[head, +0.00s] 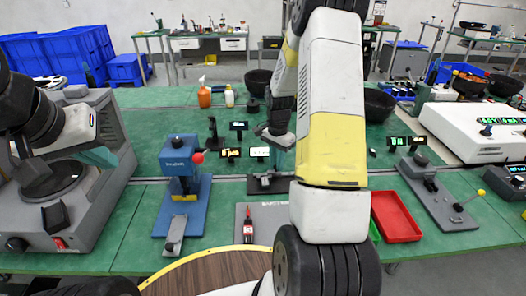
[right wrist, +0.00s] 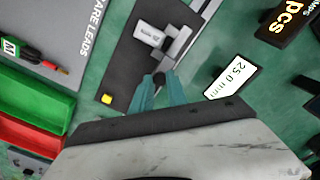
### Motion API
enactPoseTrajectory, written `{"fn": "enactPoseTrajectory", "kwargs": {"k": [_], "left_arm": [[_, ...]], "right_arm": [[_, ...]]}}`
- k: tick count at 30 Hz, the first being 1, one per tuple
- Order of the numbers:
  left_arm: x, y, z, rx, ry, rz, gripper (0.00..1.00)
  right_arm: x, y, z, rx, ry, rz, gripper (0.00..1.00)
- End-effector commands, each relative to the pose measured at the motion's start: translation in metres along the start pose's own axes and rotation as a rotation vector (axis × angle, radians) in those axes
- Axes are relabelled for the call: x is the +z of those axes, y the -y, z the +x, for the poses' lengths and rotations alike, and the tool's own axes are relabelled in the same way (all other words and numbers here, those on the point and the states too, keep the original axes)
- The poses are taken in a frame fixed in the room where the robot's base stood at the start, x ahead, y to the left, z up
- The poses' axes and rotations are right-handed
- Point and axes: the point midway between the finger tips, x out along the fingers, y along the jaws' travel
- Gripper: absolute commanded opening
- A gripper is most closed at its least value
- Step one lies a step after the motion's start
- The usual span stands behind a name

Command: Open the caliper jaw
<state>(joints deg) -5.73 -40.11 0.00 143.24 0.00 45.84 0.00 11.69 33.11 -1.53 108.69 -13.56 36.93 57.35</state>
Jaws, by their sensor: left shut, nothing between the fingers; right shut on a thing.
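The caliper (right wrist: 176,40) is a light grey metal tool on a dark base plate (right wrist: 125,72) with a small yellow square at one corner. In the head view the caliper's dark base (head: 262,188) lies mid-table, partly covered by my right arm. My right gripper (right wrist: 160,92) has teal fingers closed around a small dark knob (right wrist: 159,79) at the caliper's near side. A white display (right wrist: 231,78) beside it reads 25.0 mm. My left gripper (head: 100,157) is shut and empty, beside the grey machine at the left, away from the caliper.
A blue press (head: 180,160) with a red ball knob stands left of the caliper. Small displays (head: 230,153) stand behind it. A red tray (head: 396,216) and a green tray (right wrist: 35,92) lie to the side. A grey mat (right wrist: 70,25) holds leads. Dark bowls stand further back.

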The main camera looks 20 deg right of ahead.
Motion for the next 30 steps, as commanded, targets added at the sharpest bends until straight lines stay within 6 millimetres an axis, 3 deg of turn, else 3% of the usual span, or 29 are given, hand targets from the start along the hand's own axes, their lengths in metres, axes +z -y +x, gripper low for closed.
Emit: {"fn": "enactPoseTrajectory", "kwargs": {"k": [16,17,20,30], "left_arm": [[0.0,0.0,0.0,0.0,0.0,0.0,0.0],[0.0,0.0,0.0,0.0,0.0,0.0,0.0],[0.0,0.0,0.0,0.0,0.0,0.0,0.0],[0.0,0.0,0.0,0.0,0.0,0.0,0.0]], "right_arm": [[-0.0097,-0.0088,-0.0007,-0.002,-0.001,0.0,0.0],[-0.0098,-0.0088,-0.0007,-0.002,-0.001,0.0,0.23],[-0.0097,-0.0088,-0.0006,-0.001,-0.001,0.0,0.41],[-0.0097,-0.0089,-0.0026,-0.001,-0.001,0.0,0.41]]}}
